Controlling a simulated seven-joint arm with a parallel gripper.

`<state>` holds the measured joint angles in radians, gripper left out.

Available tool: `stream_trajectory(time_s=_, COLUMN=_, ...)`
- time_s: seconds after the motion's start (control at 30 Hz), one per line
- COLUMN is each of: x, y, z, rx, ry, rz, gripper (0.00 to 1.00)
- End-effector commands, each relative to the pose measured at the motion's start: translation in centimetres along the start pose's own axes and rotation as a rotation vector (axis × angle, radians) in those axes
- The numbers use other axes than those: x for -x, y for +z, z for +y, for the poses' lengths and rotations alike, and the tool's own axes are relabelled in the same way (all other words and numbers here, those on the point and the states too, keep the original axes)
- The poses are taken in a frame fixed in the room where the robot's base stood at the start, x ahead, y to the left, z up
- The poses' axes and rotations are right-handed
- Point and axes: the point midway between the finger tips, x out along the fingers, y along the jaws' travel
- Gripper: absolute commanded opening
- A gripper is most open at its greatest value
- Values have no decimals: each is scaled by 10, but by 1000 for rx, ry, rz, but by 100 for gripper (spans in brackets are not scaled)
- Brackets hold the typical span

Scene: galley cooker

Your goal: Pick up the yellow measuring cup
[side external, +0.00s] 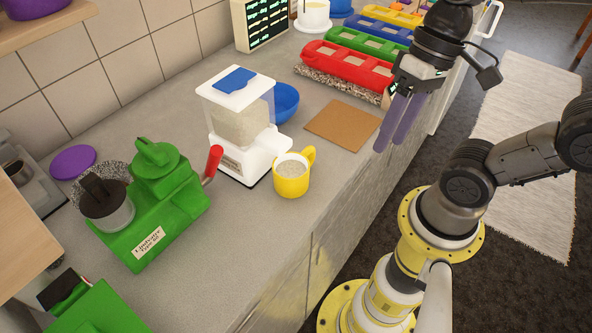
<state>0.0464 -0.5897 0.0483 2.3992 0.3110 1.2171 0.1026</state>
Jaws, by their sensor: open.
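The yellow measuring cup (291,179) stands upright on the grey counter, in front of a white dispenser. Its handle points to the back right, and a pale grainy filling shows inside it. My gripper (391,142) hangs to the right of the cup, near the counter's front edge, with its purple fingers pointing down. It is open, empty and apart from the cup. The fingers overlap closely in this view, so the gap between them shows only in part.
The white dispenser (241,160) with a blue lid stands close behind the cup. A blue bowl (286,101) and a brown board (342,125) lie farther back. A green machine (150,205) with a red handle stands left. Counter in front of the cup is clear.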

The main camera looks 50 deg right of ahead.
Motion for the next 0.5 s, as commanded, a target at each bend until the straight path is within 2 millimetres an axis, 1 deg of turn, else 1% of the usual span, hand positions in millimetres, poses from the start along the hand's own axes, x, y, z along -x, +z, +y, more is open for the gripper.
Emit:
stream_trajectory(time_s=0.03, x=-3, y=0, z=-6, rx=-60, ry=-29, rz=-81, gripper=55)
stream_trajectory(time_s=0.13, x=-7, y=-2, z=-22, rx=-188, ry=-100, rz=-243, gripper=55)
stream_trajectory(time_s=0.27, x=-9, y=-15, z=-41, rx=-373, ry=-211, rz=-462, gripper=55)
stream_trajectory(time_s=0.37, x=-10, y=-33, z=-52, rx=-513, ry=-306, rz=-617, gripper=55)
stream_trajectory(time_s=0.4, x=-10, y=-42, z=-54, rx=-569, ry=-345, rz=-674, gripper=55)
stream_trajectory(time_s=0.47, x=-12, y=-57, z=-56, rx=-651, ry=-405, rz=-755, gripper=55)
stream_trajectory(time_s=0.5, x=-13, y=-68, z=-56, rx=-704, ry=-446, rz=-807, gripper=55)
